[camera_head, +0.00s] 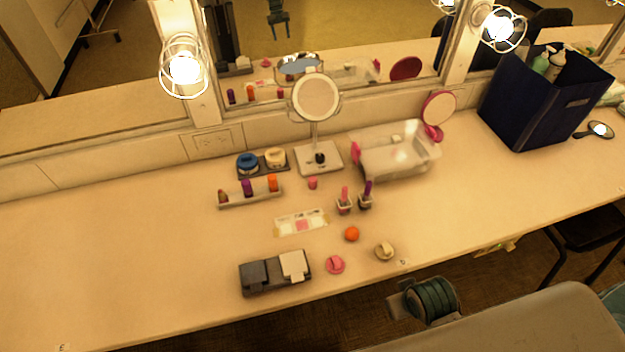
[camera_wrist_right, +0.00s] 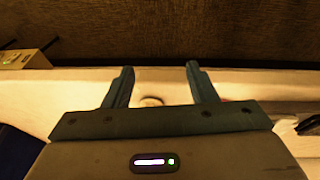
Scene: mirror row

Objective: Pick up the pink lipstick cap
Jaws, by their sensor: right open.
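A small pink cap (camera_head: 312,183) stands on the table in the head view, in front of the round stand mirror (camera_head: 315,97). A pink lipstick (camera_head: 345,193) and a purple lipstick (camera_head: 368,188) stand in small holders to its right. My right gripper (camera_wrist_right: 158,75) is open in the wrist view, with nothing between its fingers. A pale round thing (camera_wrist_right: 151,101) shows behind the gap, too plain to name. The pink cap is not visible in the wrist view. My left gripper is not in view.
A rack (camera_head: 250,199) with red, purple and orange caps lies left of the pink cap. A clear tray (camera_head: 395,165), navy bin (camera_head: 535,105), dark-and-white box (camera_head: 275,275), orange ball (camera_head: 352,234) and pink round piece (camera_head: 335,264) are around. The left tabletop is free.

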